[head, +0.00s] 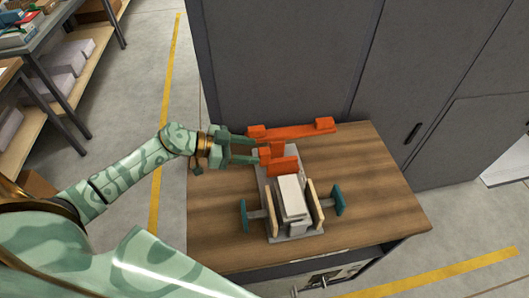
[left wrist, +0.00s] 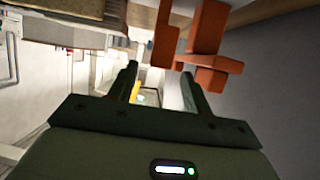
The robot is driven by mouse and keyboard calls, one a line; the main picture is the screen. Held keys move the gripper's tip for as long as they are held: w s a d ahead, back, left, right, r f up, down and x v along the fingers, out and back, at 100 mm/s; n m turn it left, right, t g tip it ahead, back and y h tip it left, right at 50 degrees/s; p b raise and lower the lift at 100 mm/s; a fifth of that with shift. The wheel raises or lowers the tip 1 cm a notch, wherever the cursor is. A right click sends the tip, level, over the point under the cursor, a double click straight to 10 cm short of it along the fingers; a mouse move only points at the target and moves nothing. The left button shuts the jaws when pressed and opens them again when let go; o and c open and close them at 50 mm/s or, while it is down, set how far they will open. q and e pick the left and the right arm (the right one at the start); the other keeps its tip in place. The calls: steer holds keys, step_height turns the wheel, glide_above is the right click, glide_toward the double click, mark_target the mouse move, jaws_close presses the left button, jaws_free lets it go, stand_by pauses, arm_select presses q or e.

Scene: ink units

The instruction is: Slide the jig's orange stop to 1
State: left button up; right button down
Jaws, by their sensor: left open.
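The jig (head: 262,168) has a grey base on the wooden table, with its orange stop (head: 283,165) at the far end. A pale block (head: 292,196) sits in the jig between two light wooden pads. No number marks are readable, so I cannot tell the stop's setting. My left gripper (head: 258,150) is open, with its fingertips close to the left of the stop; I cannot tell whether they touch it. In the left wrist view, orange parts (left wrist: 212,63) show above and beyond the open fingers (left wrist: 160,74), and nothing shows between the fingertips. My right gripper is out of view.
A long orange bar with raised ends (head: 292,132) lies behind the stop. Teal handles (head: 338,196) stick out on both sides of the jig. Grey cabinets (head: 290,60) stand close behind the table (head: 385,200). The table's right part is clear.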

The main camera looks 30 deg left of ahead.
mark_target(262, 150)
arm_select(q)
steer(key=x, duration=0.4)
steer(key=shift+w+d+f+b, duration=0.1)
steer(key=shift+w+f+b, duration=0.1)
steer(key=shift+b, duration=0.1)
steer(key=shift+w+d, duration=0.15)
steer(key=shift+d, duration=0.15)
jaws_close()
steer(key=shift+d+r+p, duration=0.1)
steer(key=shift+p, duration=0.25)
steer(key=s+d+p, duration=0.3)
steer(key=s+p, duration=0.2)
steer(key=p, duration=0.1)
steer(key=shift+d+f+p, duration=0.25)
steer(key=shift+d+p, duration=0.05)
steer(key=shift+p, duration=0.05)
